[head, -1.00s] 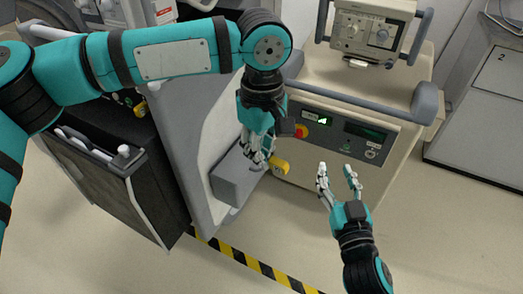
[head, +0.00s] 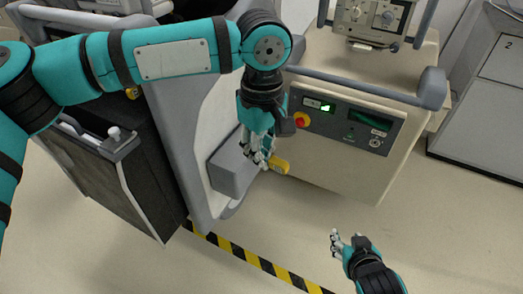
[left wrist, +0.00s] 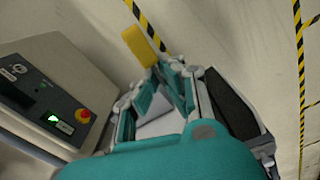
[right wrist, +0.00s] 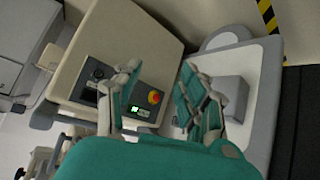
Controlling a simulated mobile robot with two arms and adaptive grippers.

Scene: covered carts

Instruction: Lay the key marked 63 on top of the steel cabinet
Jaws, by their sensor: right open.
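A yellow tag (head: 279,165), which I take for the key's tag, is at the fingertips of my left gripper (head: 265,161). In the left wrist view the yellow tag (left wrist: 144,45) sticks out beyond the fingertips, which are closed on it. I cannot read a number on it, and no metal key part shows clearly. My right gripper (head: 347,242) is open and empty, low over the floor. In the right wrist view its fingers (right wrist: 160,67) are spread. A grey cabinet (head: 480,115) marked 2 stands at the right edge, probably the steel cabinet; its top is only partly in view.
A beige cart (head: 330,165) with a green display and a red button stands close behind the left gripper. A grey rail (head: 370,88) runs along it. A grey-sided cart (head: 205,130) is at the left.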

